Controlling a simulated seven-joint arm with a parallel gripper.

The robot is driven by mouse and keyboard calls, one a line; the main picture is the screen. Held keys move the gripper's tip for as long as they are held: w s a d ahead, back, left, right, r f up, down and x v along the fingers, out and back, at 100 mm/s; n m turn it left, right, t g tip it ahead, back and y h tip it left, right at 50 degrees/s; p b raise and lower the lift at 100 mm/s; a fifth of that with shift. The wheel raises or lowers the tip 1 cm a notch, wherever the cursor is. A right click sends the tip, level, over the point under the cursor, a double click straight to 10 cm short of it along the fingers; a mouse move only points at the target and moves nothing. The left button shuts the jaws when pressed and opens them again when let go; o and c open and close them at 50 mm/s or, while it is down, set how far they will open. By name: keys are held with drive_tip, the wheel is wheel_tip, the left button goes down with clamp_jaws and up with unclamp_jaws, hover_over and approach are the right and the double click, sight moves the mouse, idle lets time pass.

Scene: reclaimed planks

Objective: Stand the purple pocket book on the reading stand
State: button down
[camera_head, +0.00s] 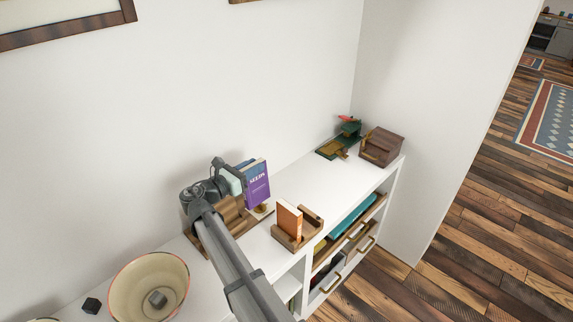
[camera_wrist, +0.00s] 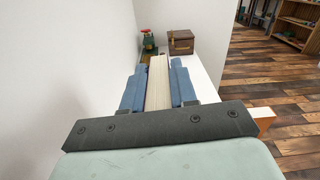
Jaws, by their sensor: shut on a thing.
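The purple pocket book (camera_head: 258,187) is upright, its titled cover showing in the head view. My gripper (camera_head: 240,180) is shut on it. In the wrist view the book (camera_wrist: 158,84) shows its pale page edges between the two blue fingers of my gripper (camera_wrist: 158,78). A slatted wooden stand (camera_head: 231,212) is on the white shelf top, below and left of the book and partly hidden by my arm. A wooden holder (camera_head: 309,236) with an orange book (camera_head: 289,220) stands to the right. I cannot tell which of the two is the reading stand, or whether the purple book touches anything below.
A cream bowl (camera_head: 124,285) with a dark cube inside and another dark cube (camera_head: 92,305) are at the front left. A wooden chest (camera_head: 381,146) and a green object (camera_head: 346,132) stand at the far end. The white shelf top (camera_head: 330,180) between is clear; a wall runs behind.

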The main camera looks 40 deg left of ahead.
drive_tip(key=s+a+r, duration=0.1)
drive_tip(key=s+a, duration=0.3)
drive_tip(key=s, duration=0.7)
wheel_tip(320, 180, down, 8)
drive_tip(key=shift+s+d, duration=0.2)
drive_tip(key=shift+d, duration=0.2)
idle(0.5)
drive_tip(key=c, duration=0.8)
unclamp_jaws()
drive_tip(key=shift+o, duration=0.4)
drive_tip(key=shift+o, duration=1.2)
